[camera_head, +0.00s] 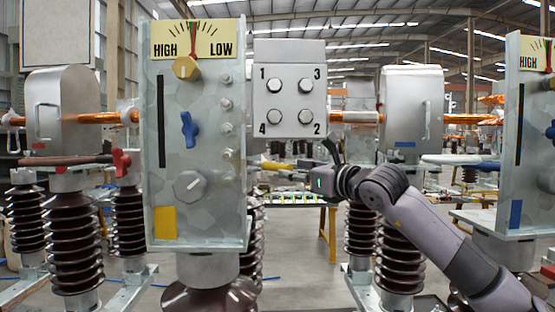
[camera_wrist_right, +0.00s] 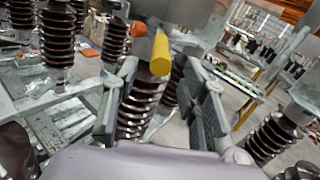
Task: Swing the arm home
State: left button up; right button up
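My right gripper (camera_head: 330,152) is in the middle of the head view, seen from behind, in front of the gap between insulator stacks. In the right wrist view its two fingers (camera_wrist_right: 160,85) are spread apart. A yellow cylindrical grip (camera_wrist_right: 160,54) shows between and beyond the fingertips, and I see no contact. A red-handled arm (camera_head: 60,161) with a red knob (camera_head: 121,162) extends at the left, below a metal housing (camera_head: 62,110). A pale arm (camera_head: 460,160) with a blue end extends at the right, below another housing (camera_head: 412,105). My left gripper is out of view.
A panel (camera_head: 225,120) with a HIGH/LOW dial and knobs stands in front, beside a numbered button box (camera_head: 290,88). Another panel (camera_head: 530,130) stands at the right edge. Brown ribbed insulators (camera_head: 72,240) stand around. A table (camera_head: 290,199) is behind.

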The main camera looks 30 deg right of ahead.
aim_at(278, 165)
jog(key=w+p, duration=0.1)
jog(key=w, duration=0.2)
jog(key=w+p, duration=0.1)
jog(key=w, duration=0.2)
jog(key=shift+w+a+r+p, duration=0.1)
jog(key=shift+a+r+p, duration=0.05)
jog(key=shift+p, duration=0.15)
jog(key=shift+w, duration=0.6)
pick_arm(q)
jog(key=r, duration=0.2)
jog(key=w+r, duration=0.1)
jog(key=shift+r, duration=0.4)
pick_arm(e)
jog(key=shift+c, duration=0.4)
grip_shut()
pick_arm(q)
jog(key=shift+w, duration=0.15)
